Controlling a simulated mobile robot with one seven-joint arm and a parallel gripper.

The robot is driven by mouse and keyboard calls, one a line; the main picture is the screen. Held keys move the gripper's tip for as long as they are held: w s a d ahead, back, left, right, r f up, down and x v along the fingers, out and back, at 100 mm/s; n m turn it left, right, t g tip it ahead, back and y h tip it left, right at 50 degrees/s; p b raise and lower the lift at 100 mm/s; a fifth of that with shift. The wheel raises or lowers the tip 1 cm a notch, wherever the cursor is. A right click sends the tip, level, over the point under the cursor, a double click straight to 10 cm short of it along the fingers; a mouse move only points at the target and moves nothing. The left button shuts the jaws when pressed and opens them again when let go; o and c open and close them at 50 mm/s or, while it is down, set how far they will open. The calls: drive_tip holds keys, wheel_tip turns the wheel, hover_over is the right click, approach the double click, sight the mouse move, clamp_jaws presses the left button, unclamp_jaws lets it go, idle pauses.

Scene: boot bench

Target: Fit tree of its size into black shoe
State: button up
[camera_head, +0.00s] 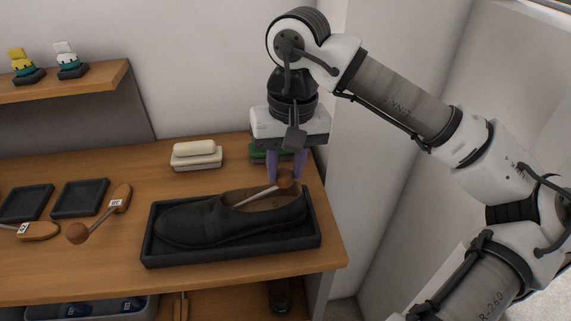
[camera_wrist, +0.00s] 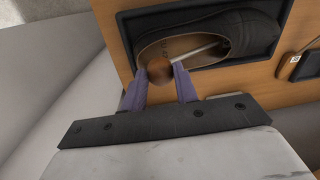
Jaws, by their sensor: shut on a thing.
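The black shoe (camera_head: 190,222) lies in a black tray (camera_head: 230,257) at the right end of the bench; it also shows in the wrist view (camera_wrist: 245,35). My gripper (camera_head: 286,180) is over the shoe's heel end, pointing down. Its purple fingers are shut on the brown ball end of a shoe tree (camera_head: 285,179), which also shows in the wrist view (camera_wrist: 160,71). The tree's pale rod slants into the shoe opening towards the toe. Its front part is hidden inside the shoe. The ball is at the heel end of the opening.
Another shoe tree with a label (camera_head: 78,233) lies left of the tray, and part of one more (camera_head: 40,231) shows at the far left. Two small dark trays (camera_head: 80,198) are empty. A white soap-like block (camera_head: 194,149) and a green item (camera_head: 260,153) stand behind. A wall is close on the right.

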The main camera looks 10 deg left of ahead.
drive_tip(key=o, duration=1)
drive_tip(key=shift+r, duration=0.1)
drive_tip(key=shift+r+p, duration=2.45)
drive_tip(key=shift+r, duration=1.5)
drive_tip(key=shift+s+f, duration=0.1)
